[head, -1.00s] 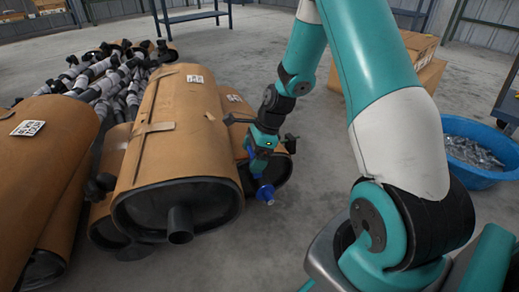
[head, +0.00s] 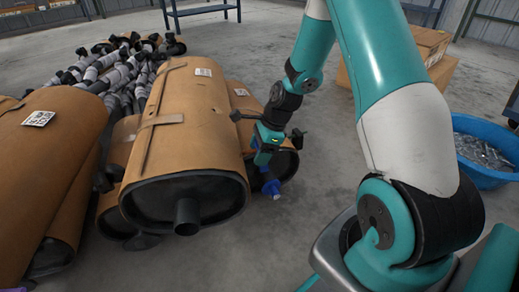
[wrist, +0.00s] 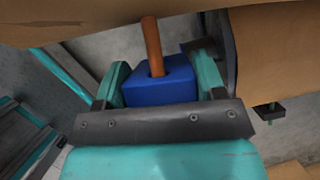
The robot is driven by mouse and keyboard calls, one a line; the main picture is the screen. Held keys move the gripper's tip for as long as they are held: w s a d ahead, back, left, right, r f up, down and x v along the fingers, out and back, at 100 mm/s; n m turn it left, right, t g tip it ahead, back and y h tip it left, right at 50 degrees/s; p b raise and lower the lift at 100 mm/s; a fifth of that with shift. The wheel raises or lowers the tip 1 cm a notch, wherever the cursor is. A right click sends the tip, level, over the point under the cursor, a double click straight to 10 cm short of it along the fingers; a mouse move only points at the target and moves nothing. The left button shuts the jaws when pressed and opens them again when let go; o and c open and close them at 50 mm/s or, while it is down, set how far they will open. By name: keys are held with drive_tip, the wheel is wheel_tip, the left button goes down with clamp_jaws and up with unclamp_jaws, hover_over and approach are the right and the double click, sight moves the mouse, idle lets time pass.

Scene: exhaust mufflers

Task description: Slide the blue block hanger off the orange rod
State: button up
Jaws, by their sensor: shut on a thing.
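In the wrist view, the blue block hanger (wrist: 160,92) sits between the two teal fingers of my gripper (wrist: 162,78), which is shut on it. The orange rod (wrist: 152,42) runs from the tan muffler body at the top down into the hole in the block, so the block is still around the rod. The rod's far end inside or behind the block is hidden. In the head view, my gripper (head: 263,155) points down beside the end of the right-hand muffler (head: 275,165); the rod cannot be made out there.
A blue fitting (head: 272,188) shows just below my gripper. A large tan muffler (head: 190,120) lies close on the left, with another (head: 50,140) farther left. A blue tub (head: 485,175) stands at the right. Bare floor (head: 270,250) lies in front.

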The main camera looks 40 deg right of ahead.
drive_tip(key=shift+d+r+p, duration=0.1)
drive_tip(key=shift+r+p, duration=0.05)
drive_tip(key=shift+p, duration=0.2)
drive_tip(key=s+d+p, duration=0.3)
drive_tip(key=s+d, duration=0.1)
drive_tip(key=d, duration=0.4)
drive_tip(key=shift+p, duration=0.4)
idle(1.2)
idle(0.6)
